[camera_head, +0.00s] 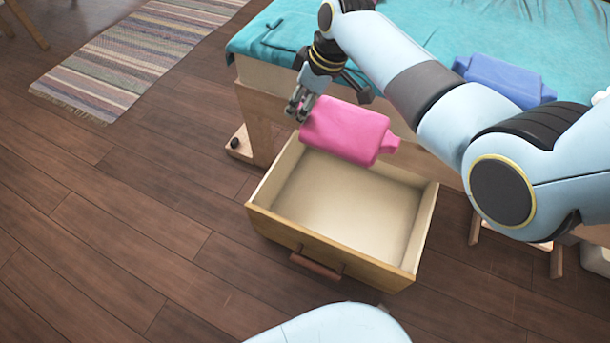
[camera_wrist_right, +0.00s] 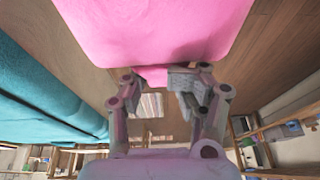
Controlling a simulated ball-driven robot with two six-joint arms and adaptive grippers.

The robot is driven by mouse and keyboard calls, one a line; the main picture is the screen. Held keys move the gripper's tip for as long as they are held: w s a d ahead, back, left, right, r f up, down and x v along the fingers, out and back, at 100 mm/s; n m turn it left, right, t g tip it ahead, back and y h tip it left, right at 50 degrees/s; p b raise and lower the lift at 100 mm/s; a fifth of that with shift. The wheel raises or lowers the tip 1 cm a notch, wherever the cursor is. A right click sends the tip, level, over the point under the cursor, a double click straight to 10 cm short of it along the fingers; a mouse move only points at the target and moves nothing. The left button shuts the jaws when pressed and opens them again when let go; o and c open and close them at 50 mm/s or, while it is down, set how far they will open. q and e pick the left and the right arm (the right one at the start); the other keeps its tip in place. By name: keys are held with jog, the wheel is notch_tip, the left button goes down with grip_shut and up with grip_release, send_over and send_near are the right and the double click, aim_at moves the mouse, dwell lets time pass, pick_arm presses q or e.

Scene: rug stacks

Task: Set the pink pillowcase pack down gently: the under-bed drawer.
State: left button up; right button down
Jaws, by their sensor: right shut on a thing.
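The pink pillowcase pack (camera_head: 346,130) is held over the back part of the under-bed drawer; it also fills the top of the right wrist view (camera_wrist_right: 155,30). My right gripper (camera_head: 301,106) is shut on the pack at its left end. The under-bed drawer (camera_head: 330,259) is pulled out, and the part of its inside that shows is bare. The pack hides some of the drawer's back. From the head view I cannot tell how high the pack is above the drawer floor. My left gripper is not in view.
The bed with a teal cover (camera_head: 262,37) stands behind the drawer. A blue pack (camera_head: 505,80) lies on the bed to the right. A striped rug (camera_head: 125,62) lies on the wooden floor at the upper left. The floor left of the drawer is clear.

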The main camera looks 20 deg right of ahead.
pick_arm(q)
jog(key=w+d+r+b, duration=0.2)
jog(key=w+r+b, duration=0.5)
jog(key=b, duration=0.4)
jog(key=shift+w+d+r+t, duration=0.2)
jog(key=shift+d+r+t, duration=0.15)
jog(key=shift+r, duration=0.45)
pick_arm(e)
jog(key=s+f, duration=0.2)
jog(key=f, duration=0.7)
jog(key=s+f, duration=0.2)
jog(key=f, duration=0.7)
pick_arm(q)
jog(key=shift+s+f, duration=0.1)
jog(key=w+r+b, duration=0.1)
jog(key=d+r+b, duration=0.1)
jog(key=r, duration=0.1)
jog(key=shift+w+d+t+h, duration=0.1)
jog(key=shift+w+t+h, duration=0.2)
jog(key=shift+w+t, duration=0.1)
pick_arm(e)
notch_tip(320, 180, down, 5)
jog(key=shift+f, duration=0.1)
